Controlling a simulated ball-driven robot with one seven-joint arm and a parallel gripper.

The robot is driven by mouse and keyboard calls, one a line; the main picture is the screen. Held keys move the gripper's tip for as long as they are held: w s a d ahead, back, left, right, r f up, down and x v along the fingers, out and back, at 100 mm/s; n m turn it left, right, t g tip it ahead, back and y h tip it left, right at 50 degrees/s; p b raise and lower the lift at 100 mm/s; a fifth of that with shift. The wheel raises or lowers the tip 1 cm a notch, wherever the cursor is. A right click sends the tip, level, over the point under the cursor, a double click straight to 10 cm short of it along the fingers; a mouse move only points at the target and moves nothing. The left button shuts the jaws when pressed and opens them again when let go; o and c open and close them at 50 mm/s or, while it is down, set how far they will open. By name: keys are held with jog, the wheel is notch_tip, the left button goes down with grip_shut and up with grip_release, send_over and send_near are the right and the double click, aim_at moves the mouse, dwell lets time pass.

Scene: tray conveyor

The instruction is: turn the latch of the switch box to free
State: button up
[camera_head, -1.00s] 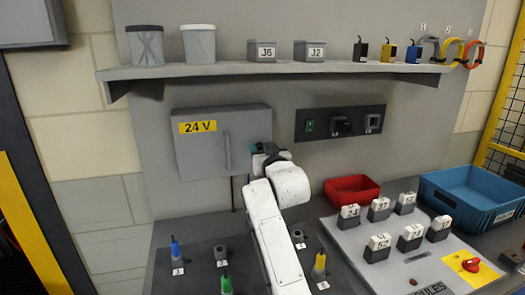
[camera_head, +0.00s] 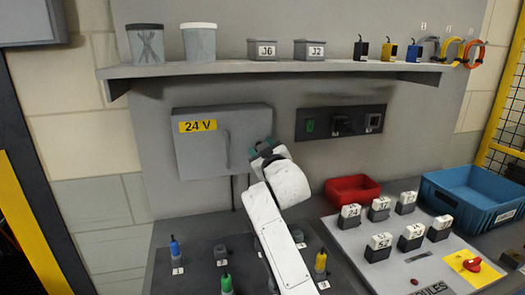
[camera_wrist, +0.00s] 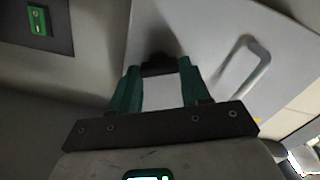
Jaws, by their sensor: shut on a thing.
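The switch box (camera_head: 200,160) is a grey wall box with a yellow "24 V" label and a vertical handle on its door, which looks closed. My gripper (camera_head: 260,145) is at the right edge of the box. In the wrist view, my gripper (camera_wrist: 160,74) has its two green fingers on either side of a small dark piece, the latch (camera_wrist: 158,68), at the edge of the box door. It is shut on the latch. In the head view the gripper and wrist hide the latch, and I cannot tell its exact angle.
A dark wall panel (camera_head: 341,122) with a green switch is right of the box. A shelf (camera_head: 230,70) with tubs and small boxes runs above. Below are plugs on the bench, a red bin (camera_head: 352,189), a module board and a blue crate (camera_head: 470,196).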

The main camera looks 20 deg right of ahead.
jog(key=n+p, duration=0.1)
jog(key=n, duration=0.7)
jog(key=n+p, duration=0.1)
jog(key=n, duration=0.3)
jog(key=shift+a+f+n+p, duration=0.15)
jog(key=shift+f+n+p, duration=0.1)
jog(key=shift+n+p, duration=0.05)
dwell(0.4)
jog(key=o, duration=1.1)
jog(key=shift+c, duration=0.2)
jog(key=s, duration=1)
jog(key=shift+s, duration=0.4)
